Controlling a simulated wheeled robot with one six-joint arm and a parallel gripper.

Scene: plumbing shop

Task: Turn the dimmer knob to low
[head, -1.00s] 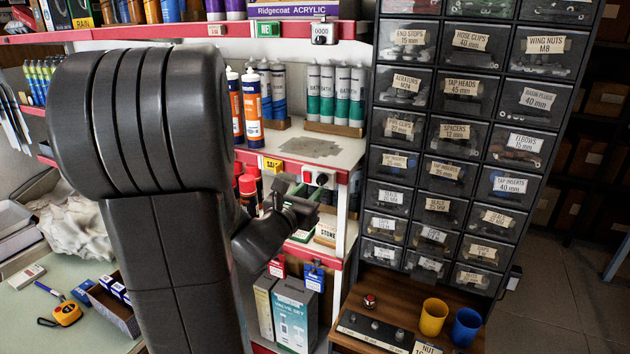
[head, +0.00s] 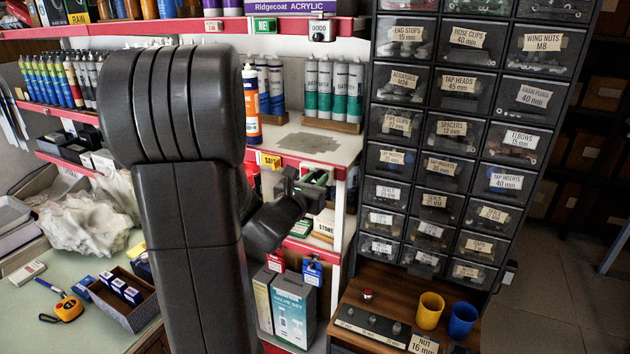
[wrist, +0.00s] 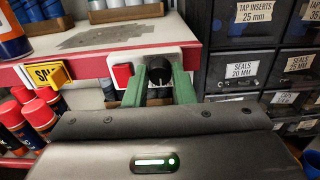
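The black dimmer knob (wrist: 159,73) sits on a white plate on the front edge of the red-fronted shelf, in the wrist view. A red switch (wrist: 122,75) is just left of it. My gripper (wrist: 160,84) faces the plate with its two green fingers apart, one on each side of the knob. I cannot tell whether either finger touches it. No pointer or marking on the knob can be made out. In the head view my gripper (head: 315,184) is at the shelf edge and hides the knob and switch.
A yellow tag (wrist: 47,74) and red-capped cans (wrist: 37,112) are left of my gripper. A dark drawer cabinet (head: 445,130) stands close on the right. Tubes (head: 333,90) stand on the shelf above. Boxes (head: 293,305) are below.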

